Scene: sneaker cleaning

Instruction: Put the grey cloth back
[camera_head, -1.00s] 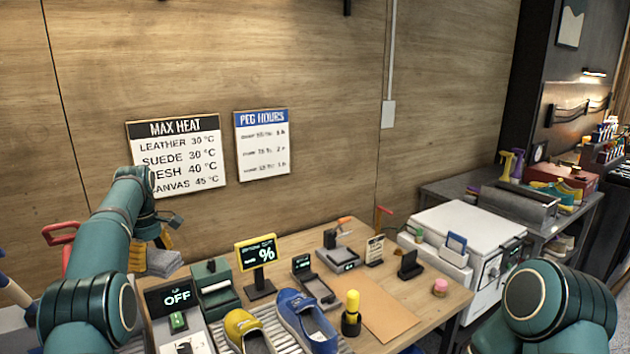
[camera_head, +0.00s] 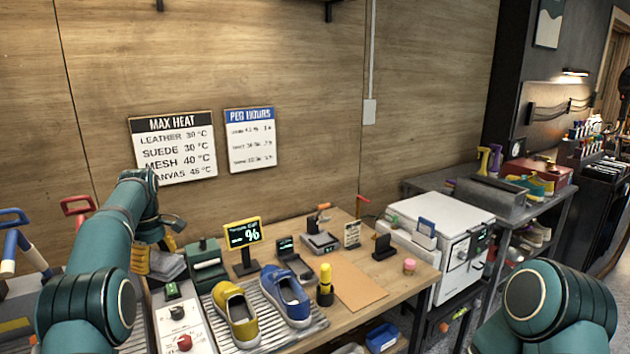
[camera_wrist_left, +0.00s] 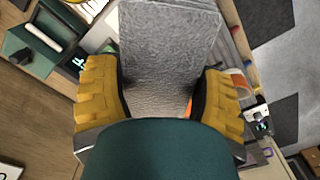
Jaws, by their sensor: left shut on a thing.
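The grey cloth (camera_wrist_left: 168,50) is between the yellow fingers of my left gripper (camera_wrist_left: 160,95) in the left wrist view. The fingers are shut on it from both sides, and it hides much of what lies below. In the head view the cloth (camera_head: 167,268) shows at the left gripper (camera_head: 150,258), by the left end of the bench, partly hidden by my left arm. My right gripper is out of view; only part of the right arm shows.
A yellow shoe (camera_head: 236,316) and a blue shoe (camera_head: 288,297) rest on a ribbed tray (camera_head: 262,328). A green device (camera_head: 206,264) and a % display (camera_head: 244,236) stand near the cloth. A brown sheet (camera_head: 358,287) lies flat to the right. A white machine (camera_head: 446,228) stands beyond the bench.

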